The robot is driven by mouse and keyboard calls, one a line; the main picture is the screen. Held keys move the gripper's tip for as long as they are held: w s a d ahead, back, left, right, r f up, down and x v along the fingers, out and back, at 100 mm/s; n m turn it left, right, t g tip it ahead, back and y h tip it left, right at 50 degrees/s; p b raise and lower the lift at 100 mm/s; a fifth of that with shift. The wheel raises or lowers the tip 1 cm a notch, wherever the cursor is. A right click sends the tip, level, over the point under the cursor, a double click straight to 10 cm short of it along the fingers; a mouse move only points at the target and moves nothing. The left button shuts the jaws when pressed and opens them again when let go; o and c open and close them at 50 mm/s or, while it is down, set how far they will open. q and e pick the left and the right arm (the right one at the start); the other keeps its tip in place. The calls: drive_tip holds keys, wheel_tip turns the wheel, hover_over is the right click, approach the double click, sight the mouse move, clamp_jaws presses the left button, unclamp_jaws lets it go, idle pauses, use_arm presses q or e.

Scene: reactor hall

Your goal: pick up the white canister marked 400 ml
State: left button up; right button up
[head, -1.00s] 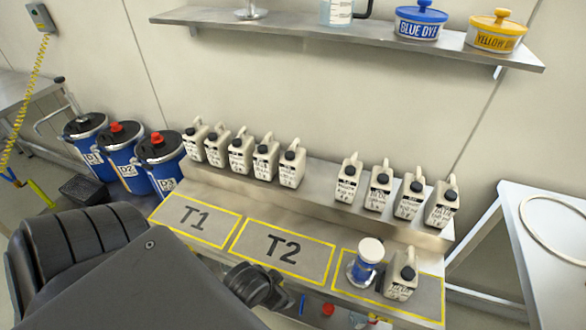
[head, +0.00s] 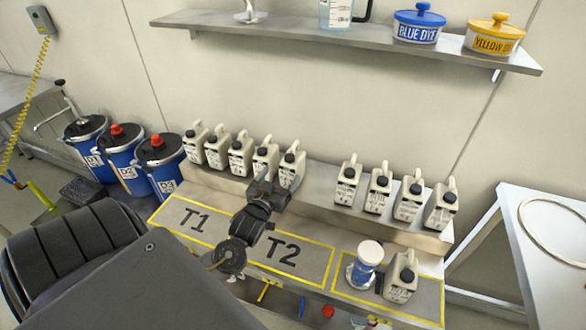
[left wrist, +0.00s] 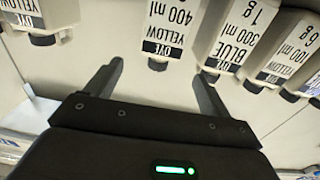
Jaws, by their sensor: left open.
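The white canister marked 400 ml (left wrist: 170,28) has a "yellow dye" label and a dark cap. It appears upside down in the left wrist view, ahead of and between my left gripper's two fingers. In the head view it seems to be the fourth in the left row (head: 265,152), its lower part partly hidden by my gripper. My left gripper (head: 273,183) is open and empty, with its fingertips near the fourth and fifth canisters; it also shows in the left wrist view (left wrist: 155,82). Contact cannot be told. My right gripper is not in view.
More canisters stand on the ledge (head: 320,178) to the right. A canister (head: 401,277) and a blue, white-lidded container (head: 365,264) stand on the front right mat. T1 (head: 185,219) is clear.

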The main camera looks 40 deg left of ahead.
sight(287, 165)
use_arm(q)
drive_tip(key=x, duration=0.5)
drive_tip(key=shift+w+a+p, duration=0.1)
drive_tip(key=shift+w+p, duration=0.1)
drive_tip(key=shift+p, duration=0.2)
drive_tip(key=shift+w, duration=0.1)
drive_tip(key=p+x, duration=0.1)
drive_tip(key=x, duration=0.3)
drive_tip(key=shift+w+a+r, duration=0.1)
drive_tip(key=shift+w+r, duration=0.05)
drive_tip(key=shift+w, duration=0.1)
drive_tip(key=shift+w+a+p, duration=0.1)
drive_tip(key=shift+w+p, duration=0.2)
drive_tip(key=shift+s, duration=0.1)
drive_tip(key=c, duration=1.7)
drive_tip(key=shift+c, duration=0.3)
